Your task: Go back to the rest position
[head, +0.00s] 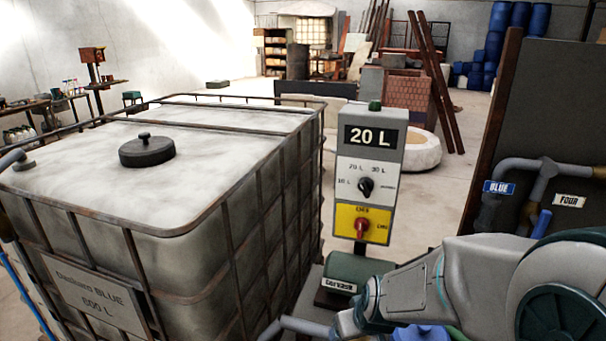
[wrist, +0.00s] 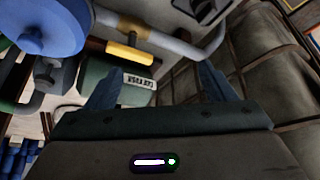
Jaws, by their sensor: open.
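My gripper (wrist: 158,84) is open in the wrist view, with its two blue-grey fingers apart and nothing between them. Beyond the fingers are the green pump (wrist: 112,80) with a white label, a grey pipe (wrist: 165,38) and a yellow handle (wrist: 130,52). In the head view my arm reaches in from the lower right, in front of the pump area. My fingers cannot be made out there.
A large caged vat (head: 95,175) with a black lid (head: 147,150) fills the left. The control box (head: 368,185) reads 20 L and has a black knob and a red switch. A dark panel (head: 545,120) with pipes labelled BLUE and FOUR stands right.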

